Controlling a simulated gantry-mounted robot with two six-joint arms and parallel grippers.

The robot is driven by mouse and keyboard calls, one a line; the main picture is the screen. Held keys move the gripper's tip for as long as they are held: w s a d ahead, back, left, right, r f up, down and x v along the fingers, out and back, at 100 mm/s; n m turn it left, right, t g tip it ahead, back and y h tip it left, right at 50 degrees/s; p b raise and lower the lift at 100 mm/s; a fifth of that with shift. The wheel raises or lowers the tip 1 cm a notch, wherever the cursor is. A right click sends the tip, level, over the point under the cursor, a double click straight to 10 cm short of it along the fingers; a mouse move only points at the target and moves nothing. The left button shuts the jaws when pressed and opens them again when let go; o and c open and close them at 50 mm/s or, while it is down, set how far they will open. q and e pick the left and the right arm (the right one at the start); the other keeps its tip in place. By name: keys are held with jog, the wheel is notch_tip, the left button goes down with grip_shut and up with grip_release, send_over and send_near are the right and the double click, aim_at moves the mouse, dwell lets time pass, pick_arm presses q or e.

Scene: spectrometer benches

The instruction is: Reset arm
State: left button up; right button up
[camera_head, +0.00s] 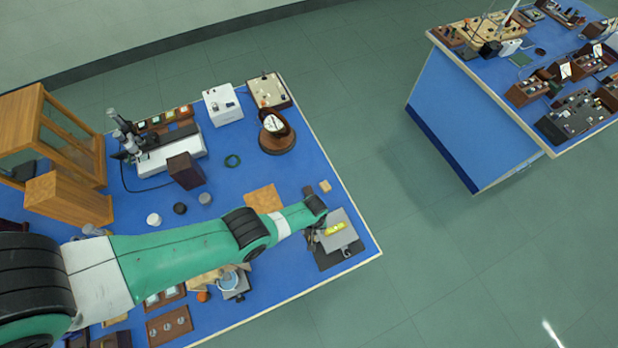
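My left arm, green and white with black joints, comes in from the left and reaches across the blue bench (240,185). Its end is near the bench's right corner, beside a grey plate (334,240) on a dark base, with a small yellow-green object (334,229) on the plate. My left gripper (314,238) is small and dark at the plate's left side, partly hidden by the wrist. I cannot tell whether it is open, or whether it touches the plate. My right gripper is not in view.
A microscope-like instrument (135,135), a white box (222,104), a round dial on a wooden base (277,140) and wooden cases (66,199) stand on the bench. A second crowded bench (475,115) is at the upper right. Green floor (430,250) between them is clear.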

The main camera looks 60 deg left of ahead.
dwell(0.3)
pick_arm(q)
jog(key=w+d+r+t, duration=0.1)
jog(key=w+r+t, duration=0.5)
jog(key=w+r, duration=1.05)
jog(key=w+d+r+m+t, duration=0.1)
jog(key=w+r+t, duration=0.4)
jog(key=r, duration=0.8)
jog(key=w+d+r+m+t, duration=0.1)
jog(key=w+r+m+t, duration=0.1)
jog(key=w+r, duration=0.8)
jog(key=s+r+m+t, duration=0.1)
jog(key=s+r+t, duration=0.2)
jog(key=r, duration=0.7)
jog(key=s+d+r+m+t+h, duration=0.15)
jog(key=s+r, duration=0.25)
jog(key=r, duration=0.6)
jog(key=s+r+t+y, duration=0.1)
jog(key=s+r+t, duration=0.2)
jog(key=r, duration=0.7)
jog(key=s+r+m+t+h, duration=0.1)
jog(key=s+r+m+t, duration=0.5)
jog(key=s+r, duration=0.9)
jog(key=s+t, duration=0.1)
jog(key=s, duration=0.2)
jog(key=shift+s+a+r, duration=0.15)
jog(key=shift+a, duration=0.25)
